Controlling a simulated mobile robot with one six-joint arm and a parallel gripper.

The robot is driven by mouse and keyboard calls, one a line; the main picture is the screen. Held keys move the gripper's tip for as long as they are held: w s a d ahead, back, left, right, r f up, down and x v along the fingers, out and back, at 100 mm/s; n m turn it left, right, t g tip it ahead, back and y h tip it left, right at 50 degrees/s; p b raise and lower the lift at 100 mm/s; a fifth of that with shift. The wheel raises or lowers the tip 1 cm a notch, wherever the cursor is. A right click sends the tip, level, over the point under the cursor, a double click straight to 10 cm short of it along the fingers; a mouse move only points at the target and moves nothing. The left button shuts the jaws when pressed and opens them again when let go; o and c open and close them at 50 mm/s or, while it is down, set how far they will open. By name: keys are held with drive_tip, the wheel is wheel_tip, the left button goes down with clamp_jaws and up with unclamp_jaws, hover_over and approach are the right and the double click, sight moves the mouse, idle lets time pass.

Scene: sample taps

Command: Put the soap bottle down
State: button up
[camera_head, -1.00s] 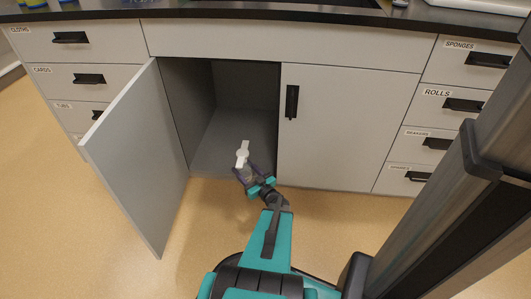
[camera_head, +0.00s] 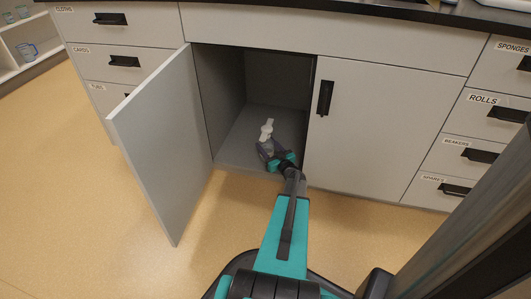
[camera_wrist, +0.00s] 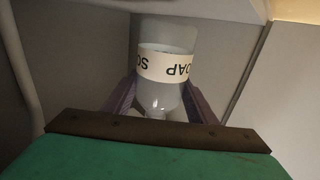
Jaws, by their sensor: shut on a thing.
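The soap bottle (camera_wrist: 167,65) is a clear bottle with a pale "SOAP" label, which reads upside down in the wrist view. Its white pump top (camera_head: 267,127) shows in the head view. My gripper (camera_head: 268,149) is shut on the bottle, with one finger on each side of it. It holds the bottle inside the open cupboard (camera_head: 238,147), above or near the cupboard floor. I cannot tell whether the bottle's base touches the floor, as the gripper hides its lower part in the head view.
The left cupboard door (camera_head: 165,140) stands open towards me. The right door (camera_head: 365,130) is closed. Labelled drawers flank the cupboard on both sides. The cupboard floor (camera_head: 235,153) left of the bottle is bare.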

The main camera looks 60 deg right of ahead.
sight(267, 148)
drive_tip(key=shift+w+d, duration=0.15)
drive_tip(key=shift+d, duration=0.05)
drive_tip(key=shift+w+d, duration=0.25)
drive_tip(key=shift+d, duration=0.1)
drive_tip(key=shift+w+d+f+b, duration=0.2)
drive_tip(key=shift+d+b, duration=0.05)
drive_tip(key=shift+b, duration=0.25)
drive_tip(key=shift+s+a+f+b, duration=0.1)
drive_tip(key=shift+f+b, duration=0.9)
drive_tip(key=shift+f, duration=0.55)
drive_tip(key=shift+f, duration=0.1)
drive_tip(key=o, duration=1.6)
drive_tip(key=shift+o, duration=0.2)
